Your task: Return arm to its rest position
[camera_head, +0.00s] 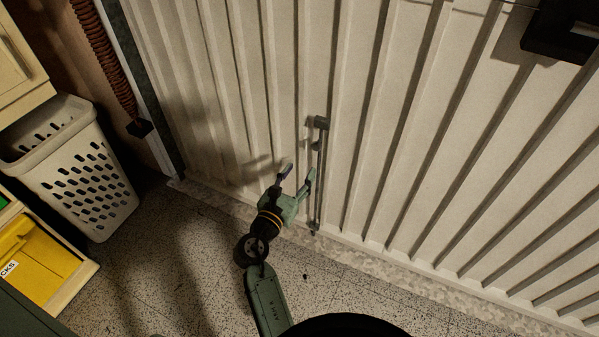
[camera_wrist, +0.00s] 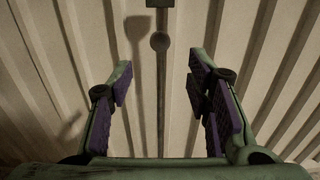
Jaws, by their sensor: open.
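My gripper (camera_head: 298,178) is a green hand with dark purple pads, held low in front of the ribbed white tilt door (camera_head: 230,90). Its fingers are spread and nothing is between them. In the wrist view my gripper (camera_wrist: 160,95) also shows open, with the door (camera_wrist: 280,50) beyond it. A thin dark vertical rod with a handle (camera_head: 320,150) is on the door, just right of the fingers in the head view. In the wrist view the rod (camera_wrist: 161,90) runs between the two fingers, apart from both. The door's lower edge is near the floor.
A white laundry basket (camera_head: 85,165) stands at the left beside a yellow box (camera_head: 35,262). A ribbed brown hose (camera_head: 100,55) hangs by the door frame. A black fitting (camera_head: 560,30) is at the upper right. The speckled floor (camera_head: 165,270) is mostly clear.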

